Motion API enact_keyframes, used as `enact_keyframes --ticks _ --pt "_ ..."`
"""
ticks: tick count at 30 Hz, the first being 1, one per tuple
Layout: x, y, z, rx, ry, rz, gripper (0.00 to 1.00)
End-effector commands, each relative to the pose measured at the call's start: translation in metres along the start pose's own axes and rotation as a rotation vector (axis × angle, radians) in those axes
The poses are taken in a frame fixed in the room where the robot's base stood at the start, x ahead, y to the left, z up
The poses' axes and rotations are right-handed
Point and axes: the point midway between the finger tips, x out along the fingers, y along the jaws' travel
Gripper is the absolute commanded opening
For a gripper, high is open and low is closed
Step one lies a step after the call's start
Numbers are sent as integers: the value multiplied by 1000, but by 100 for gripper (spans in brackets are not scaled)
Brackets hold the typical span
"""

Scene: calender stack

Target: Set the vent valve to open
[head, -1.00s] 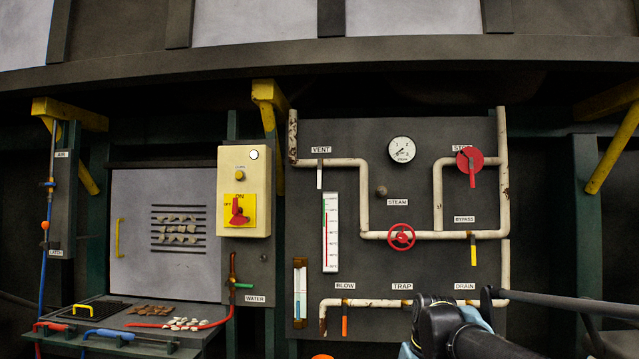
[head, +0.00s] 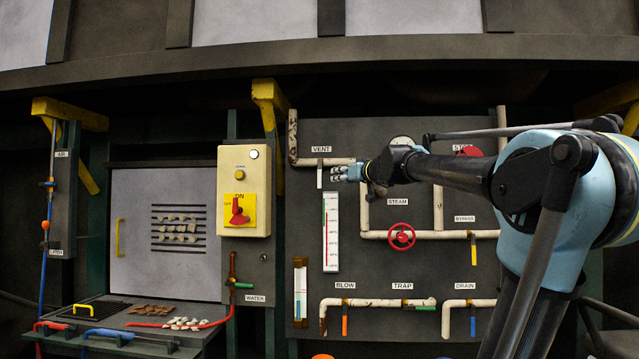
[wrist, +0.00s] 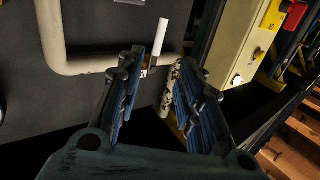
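The vent valve has a white lever (head: 319,177) that hangs straight down, crosswise to the level cream pipe (head: 340,162), under the VENT label (head: 321,149). My gripper (head: 338,173) is just right of the lever in the head view. In the wrist view my gripper (wrist: 158,68) has its two fingers apart with nothing held between them. The white lever (wrist: 159,38) shows beyond the fingertips, near the gap. The VENT label is mostly hidden there by the left finger. I cannot tell whether a finger touches the lever.
A thermometer board (head: 330,232) is below the lever. A red handwheel (head: 402,236) is lower right. The yellow switch box (head: 232,160) stands left of the panel. My arm covers much of the panel's right side.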

Motion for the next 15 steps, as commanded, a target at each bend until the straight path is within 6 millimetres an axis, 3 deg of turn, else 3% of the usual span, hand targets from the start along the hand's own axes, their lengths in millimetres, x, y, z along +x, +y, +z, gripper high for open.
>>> enact_keyframes --ticks 5,15 --pt "12 1 -4 -1 5 4 34" --pt "59 2 -4 -1 4 4 34"
